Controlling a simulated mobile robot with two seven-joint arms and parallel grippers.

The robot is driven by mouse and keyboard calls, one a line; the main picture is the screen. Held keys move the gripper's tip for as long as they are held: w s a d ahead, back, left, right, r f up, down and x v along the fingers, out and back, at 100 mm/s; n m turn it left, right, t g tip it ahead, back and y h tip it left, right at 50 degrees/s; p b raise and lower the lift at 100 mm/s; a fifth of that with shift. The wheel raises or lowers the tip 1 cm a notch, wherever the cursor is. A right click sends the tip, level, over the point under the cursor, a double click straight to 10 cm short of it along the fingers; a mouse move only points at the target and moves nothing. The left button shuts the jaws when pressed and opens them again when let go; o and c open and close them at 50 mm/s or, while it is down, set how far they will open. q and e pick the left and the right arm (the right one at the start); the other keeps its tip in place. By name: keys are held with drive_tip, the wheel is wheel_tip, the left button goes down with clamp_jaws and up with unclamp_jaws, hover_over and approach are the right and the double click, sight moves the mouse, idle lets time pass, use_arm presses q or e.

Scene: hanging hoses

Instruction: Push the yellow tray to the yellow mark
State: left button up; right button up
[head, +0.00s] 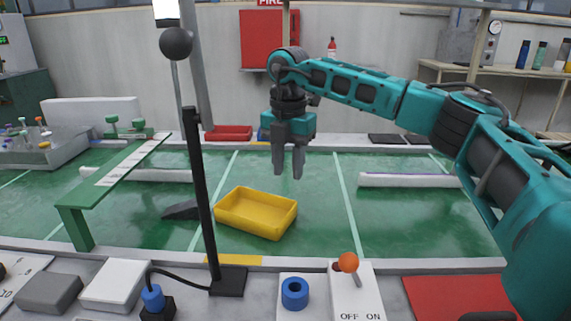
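The yellow tray (243,222) is a shallow, empty open box lying on the green floor, turned at an angle. The yellow mark (232,259) is a strip on the pale near edge of the green area. The tray is a little beyond it, with green floor between them. My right gripper (288,168) points down above and behind the tray's right far side, apart from it. Its two fingers are apart with nothing between them. My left gripper is not in view.
A black post (203,195) rises in front, left of the tray. A dark wedge (182,210) lies just left of the tray. A green bench (115,175) stands further left. White rails (408,180) cross the floor. A switch box with orange knob (348,263) is in front.

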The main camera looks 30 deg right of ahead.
sight(288, 214)
wheel_tip(288, 214, down, 12)
drive_tip(key=b, duration=0.3)
drive_tip(key=shift+f, duration=0.1)
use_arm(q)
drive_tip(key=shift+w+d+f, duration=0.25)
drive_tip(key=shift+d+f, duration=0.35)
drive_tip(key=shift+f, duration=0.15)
use_arm(e)
drive_tip(key=shift+f, duration=0.35)
drive_tip(key=shift+c, duration=0.4)
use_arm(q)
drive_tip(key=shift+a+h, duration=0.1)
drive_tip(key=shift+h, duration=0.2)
use_arm(e)
clamp_jaws()
